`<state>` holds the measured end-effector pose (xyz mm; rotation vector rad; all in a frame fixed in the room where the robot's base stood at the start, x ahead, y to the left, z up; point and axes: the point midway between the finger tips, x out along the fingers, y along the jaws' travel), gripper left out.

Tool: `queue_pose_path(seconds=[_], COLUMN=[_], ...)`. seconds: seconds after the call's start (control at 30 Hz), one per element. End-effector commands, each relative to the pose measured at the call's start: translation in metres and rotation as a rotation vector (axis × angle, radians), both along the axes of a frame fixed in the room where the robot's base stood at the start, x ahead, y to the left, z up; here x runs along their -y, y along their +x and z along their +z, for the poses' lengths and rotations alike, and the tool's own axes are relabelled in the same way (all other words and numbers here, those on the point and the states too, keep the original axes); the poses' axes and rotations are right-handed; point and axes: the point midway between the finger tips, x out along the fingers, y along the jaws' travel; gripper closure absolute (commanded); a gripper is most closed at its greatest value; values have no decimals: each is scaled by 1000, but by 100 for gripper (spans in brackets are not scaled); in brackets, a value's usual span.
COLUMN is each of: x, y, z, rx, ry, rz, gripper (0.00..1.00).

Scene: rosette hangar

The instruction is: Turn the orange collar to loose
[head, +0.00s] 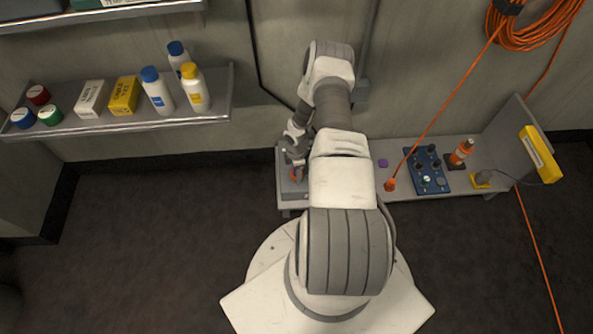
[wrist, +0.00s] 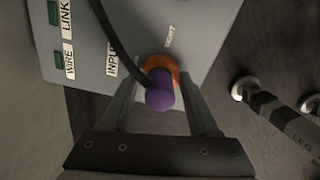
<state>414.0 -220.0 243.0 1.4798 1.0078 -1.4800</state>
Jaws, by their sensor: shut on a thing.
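The orange collar (wrist: 172,64) shows in the wrist view on the face of a grey box (wrist: 205,50). A purple plug (wrist: 160,96) with a dark cable stands in front of it and hides part of it. The two fingers of my gripper (wrist: 160,78) are shut on the collar, one on each side. A small label that seems to read TIGHT (wrist: 168,36) is just above the collar. In the head view my gripper (head: 295,166) is at the left end of the grey bench, with a bit of orange (head: 296,175) at its tips.
Labels WIRE, LINK and INPUT are left of the collar on the box. The bench (head: 400,188) also holds a blue panel (head: 427,172), an orange-and-white bottle (head: 461,153) and a small purple piece (head: 383,163).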

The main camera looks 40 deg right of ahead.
Motion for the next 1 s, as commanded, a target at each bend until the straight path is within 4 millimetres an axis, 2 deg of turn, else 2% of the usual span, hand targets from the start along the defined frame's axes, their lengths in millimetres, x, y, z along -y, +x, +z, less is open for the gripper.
queue_pose_path(seconds=[0.6, 0.63, 0.77, 1.0], x=[0, 0, 0, 0], y=[0, 0, 0, 0], z=[0, 0, 0, 0], rx=[0, 0, 0, 0], ry=[0, 0, 0, 0], rz=[39, 39, 38, 37], gripper=[94, 33, 10, 9])
